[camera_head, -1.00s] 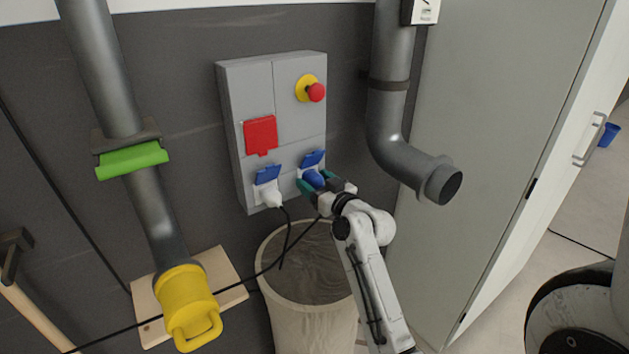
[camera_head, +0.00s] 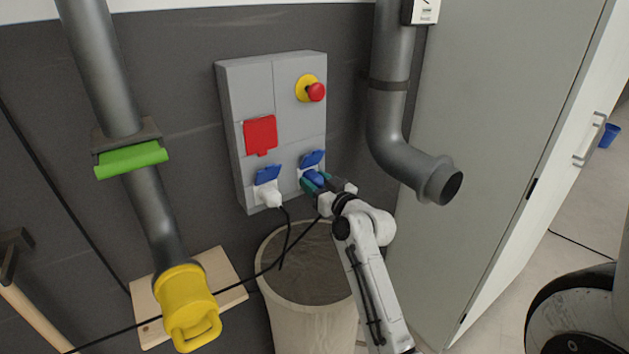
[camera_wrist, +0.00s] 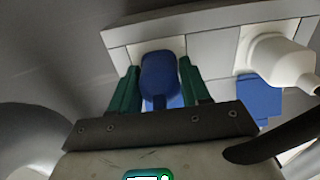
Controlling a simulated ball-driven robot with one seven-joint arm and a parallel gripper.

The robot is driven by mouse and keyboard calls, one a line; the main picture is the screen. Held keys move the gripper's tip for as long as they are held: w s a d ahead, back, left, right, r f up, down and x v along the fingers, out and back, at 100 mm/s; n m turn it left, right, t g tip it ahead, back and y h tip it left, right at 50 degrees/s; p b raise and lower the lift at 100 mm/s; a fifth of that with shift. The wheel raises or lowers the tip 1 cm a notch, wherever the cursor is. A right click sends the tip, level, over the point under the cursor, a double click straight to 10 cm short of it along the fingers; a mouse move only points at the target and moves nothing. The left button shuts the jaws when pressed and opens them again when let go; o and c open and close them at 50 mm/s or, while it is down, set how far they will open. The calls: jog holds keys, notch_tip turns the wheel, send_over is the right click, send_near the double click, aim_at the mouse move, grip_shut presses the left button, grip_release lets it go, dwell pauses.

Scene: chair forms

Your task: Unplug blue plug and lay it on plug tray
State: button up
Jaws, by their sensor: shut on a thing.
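The blue plug (camera_head: 315,179) is at the right-hand socket (camera_head: 308,172) on the grey wall box, below a raised blue flap. It also shows in the wrist view (camera_wrist: 159,78), against the socket's pale face. My gripper (camera_head: 318,182) has its green fingers on both sides of the plug and is shut on it. In the wrist view, my gripper (camera_wrist: 158,90) has one finger left and one right of the plug body. The plug's front end is hidden at the socket. I cannot make out a plug tray for certain.
A white plug (camera_head: 271,195) with a dark cable sits in the left socket, close to my gripper. A bin (camera_head: 310,318) stands below. A grey pipe (camera_head: 415,165) is at the right. A wooden board (camera_head: 228,280) lies lower left by a yellow-handled cap (camera_head: 188,305).

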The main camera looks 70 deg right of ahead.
grip_shut()
jog(key=shift+s+a, duration=0.1)
jog(key=shift+b+v, duration=0.65)
jog(key=shift+v, duration=2.15)
jog(key=shift+s, duration=0.15)
jog(key=shift+b+v, duration=0.6)
jog(key=shift+v, duration=1.85)
